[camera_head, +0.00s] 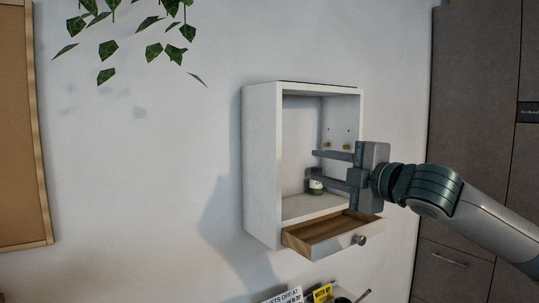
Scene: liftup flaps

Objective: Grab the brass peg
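Two small brass pegs (326,145) (346,147) show inside the open white wall cabinet (262,165), toward its right side. My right gripper (314,163) comes in from the right, in front of the cabinet. Its two fingers point left, one above the other, with a gap between them and nothing visible in it. The upper finger is just below the pegs in the picture. I cannot tell its distance from them in depth. My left gripper is not in view.
A wooden drawer (325,229) with a round knob is pulled out below. Ivy hangs at the upper left. Signs (322,292) show at the bottom.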

